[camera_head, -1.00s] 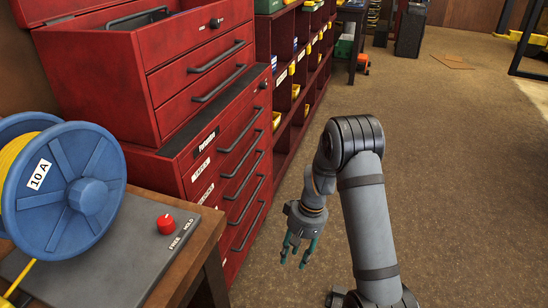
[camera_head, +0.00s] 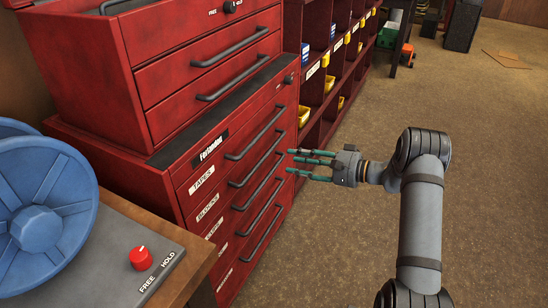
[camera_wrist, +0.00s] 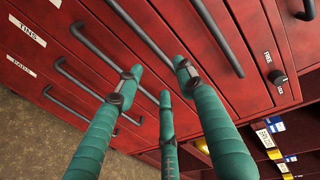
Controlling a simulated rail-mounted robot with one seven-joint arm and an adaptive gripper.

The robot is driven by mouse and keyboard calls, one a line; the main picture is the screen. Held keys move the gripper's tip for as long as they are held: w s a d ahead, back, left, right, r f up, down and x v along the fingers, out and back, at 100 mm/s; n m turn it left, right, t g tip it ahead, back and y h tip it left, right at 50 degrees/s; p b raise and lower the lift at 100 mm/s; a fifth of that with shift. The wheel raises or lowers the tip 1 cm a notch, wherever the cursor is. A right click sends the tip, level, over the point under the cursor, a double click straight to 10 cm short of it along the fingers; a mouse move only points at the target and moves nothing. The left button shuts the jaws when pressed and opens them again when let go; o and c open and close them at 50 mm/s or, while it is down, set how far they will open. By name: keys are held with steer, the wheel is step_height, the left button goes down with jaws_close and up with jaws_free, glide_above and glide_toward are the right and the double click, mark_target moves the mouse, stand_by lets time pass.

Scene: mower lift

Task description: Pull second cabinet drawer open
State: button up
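The red cabinet (camera_head: 170,187) stands at left centre in the head view, with a stack of drawers that all look shut. The second drawer, labelled BLOCKS (camera_head: 208,207), has a dark bar handle (camera_head: 256,160). My gripper (camera_head: 297,163) is to the right of the drawer fronts, its teal fingers spread and pointing left at the handles. It appears empty. In the wrist view, the gripper (camera_wrist: 160,75) shows spread fingers in front of several dark bar handles. The fingers hide parts of the handles and drawer fronts. I cannot tell whether a fingertip touches anything.
A red chest (camera_head: 95,80) with its own drawers sits on the cabinet. A dark knob (camera_head: 289,79) is on the cabinet's upper front. A bench with a blue reel (camera_head: 40,228) and red knob (camera_head: 140,258) is at lower left. Shelving (camera_head: 325,95) stands behind.

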steer(key=x, duration=0.8)
steer(key=shift+a+f, duration=0.15)
steer(key=shift+a, duration=0.25)
steer(key=shift+w, duration=0.1)
steer(key=shift+c, duration=0.4)
jaws_close()
